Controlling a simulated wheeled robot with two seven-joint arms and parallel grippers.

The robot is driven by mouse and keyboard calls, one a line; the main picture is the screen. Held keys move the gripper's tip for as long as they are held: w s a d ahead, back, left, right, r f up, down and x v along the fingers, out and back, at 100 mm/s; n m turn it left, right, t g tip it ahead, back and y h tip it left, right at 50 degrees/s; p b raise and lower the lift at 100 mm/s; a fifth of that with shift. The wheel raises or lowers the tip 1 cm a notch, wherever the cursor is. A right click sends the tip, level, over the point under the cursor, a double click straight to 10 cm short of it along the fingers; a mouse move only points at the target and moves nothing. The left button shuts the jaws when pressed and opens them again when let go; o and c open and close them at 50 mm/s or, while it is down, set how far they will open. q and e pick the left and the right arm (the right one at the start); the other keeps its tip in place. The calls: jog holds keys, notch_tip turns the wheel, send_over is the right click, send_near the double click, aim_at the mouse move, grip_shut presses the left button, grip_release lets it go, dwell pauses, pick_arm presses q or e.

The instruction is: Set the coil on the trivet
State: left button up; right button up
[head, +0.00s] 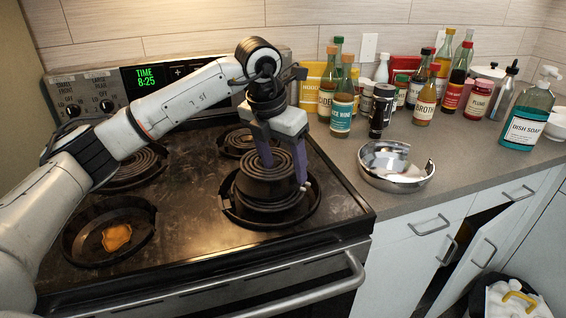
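A dark spiral coil (262,181) shows at the front right burner as a tall, stacked-looking set of rings; I cannot tell whether it is one coil or more. My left gripper (286,176) points down over its right part, with its purple fingers wide apart. One fingertip is over the coil's top, the other by its right side; contact is unclear. I cannot identify a trivet with certainty. A shiny silver bowl with a notched rim (397,181) sits on the counter right of the stove. My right gripper is out of view.
The front left burner (70,248) has no coil and holds an orange-brown spill (116,237). Coils lie on both rear burners. Bottles and jars crowd the back counter, with dish soap (525,120) at right. The counter's front right is clear. A cabinet door below stands ajar.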

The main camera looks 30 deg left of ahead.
pick_arm(q)
jog(key=shift+r, duration=0.1)
jog(key=v, duration=1.2)
